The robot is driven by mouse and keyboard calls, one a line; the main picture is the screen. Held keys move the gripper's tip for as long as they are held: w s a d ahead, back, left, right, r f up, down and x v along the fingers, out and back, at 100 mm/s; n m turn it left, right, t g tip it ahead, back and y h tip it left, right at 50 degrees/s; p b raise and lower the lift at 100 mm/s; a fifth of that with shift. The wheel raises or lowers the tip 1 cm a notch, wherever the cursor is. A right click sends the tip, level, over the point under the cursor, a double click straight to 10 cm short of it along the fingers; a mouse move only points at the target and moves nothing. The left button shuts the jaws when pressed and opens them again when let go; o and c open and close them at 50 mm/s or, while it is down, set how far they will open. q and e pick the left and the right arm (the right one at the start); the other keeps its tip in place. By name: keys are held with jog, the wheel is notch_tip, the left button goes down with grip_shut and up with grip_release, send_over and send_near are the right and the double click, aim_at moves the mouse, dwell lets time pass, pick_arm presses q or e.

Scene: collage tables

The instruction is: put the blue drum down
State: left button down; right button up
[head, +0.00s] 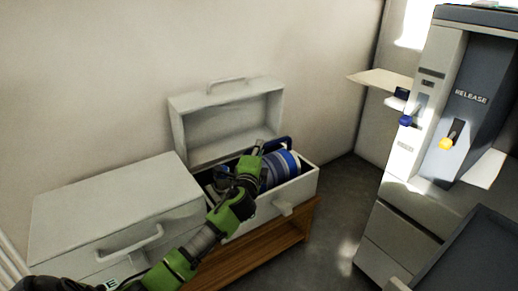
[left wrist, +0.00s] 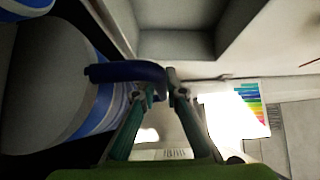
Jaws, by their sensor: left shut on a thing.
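The blue drum (head: 282,169), with blue and white bands, sits low within the right-hand open white case (head: 262,212). Its lower part is hidden by the case's front wall, so I cannot tell whether it touches the bottom. My left gripper (head: 259,147) is at the drum's upper side, shut on its dark blue handle. In the left wrist view, the handle (left wrist: 122,72) reaches between the fingertips (left wrist: 160,93), and the drum's banded side (left wrist: 103,118) is at the left. My right gripper is not in view.
The case's raised lid (head: 228,120) stands behind the drum against the wall. A closed white case (head: 115,205) is at the left. Both are on a wooden bench (head: 270,245). A grey machine with levers (head: 455,110) stands at the right, with open floor between.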

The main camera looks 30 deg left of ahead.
pick_arm(q)
jog(key=c, duration=2.4)
grip_release()
jog(key=o, duration=0.3)
jog(key=shift+s, duration=0.15)
